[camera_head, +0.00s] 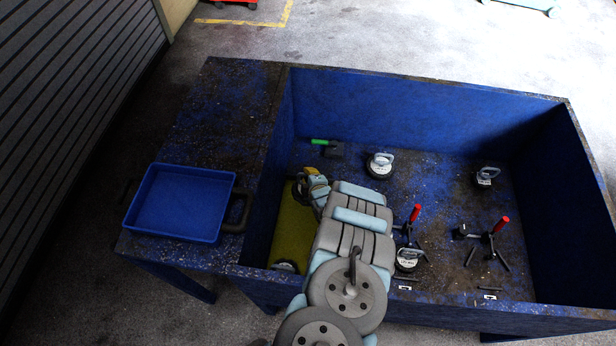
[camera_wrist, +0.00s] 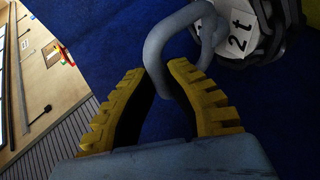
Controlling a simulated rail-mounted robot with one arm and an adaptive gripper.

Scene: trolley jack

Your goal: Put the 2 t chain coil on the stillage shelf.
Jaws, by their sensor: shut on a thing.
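The 2 t chain coil (camera_wrist: 245,40) shows at the top right of the wrist view as a dark coil with a white "2 t" tag and a thick grey ring (camera_wrist: 180,45). My gripper (camera_wrist: 175,75) has its yellow ribbed fingers shut on this ring. In the head view my gripper (camera_head: 312,172) is over the left end of the blue stillage (camera_head: 420,95). A dark coil (camera_head: 298,196) shows just beside it, partly hidden by my arm. An olive-yellow panel (camera_head: 290,228) lies below it; I cannot tell whether this is the shelf.
Lifting-ring pieces with white tags (camera_head: 380,165) (camera_head: 486,177) and red-handled stands (camera_head: 415,213) (camera_head: 500,224) are on the stillage floor. A green-handled tool (camera_head: 323,142) lies at the back. A blue tray (camera_head: 180,203) sits on the left ledge. High walls surround the stillage.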

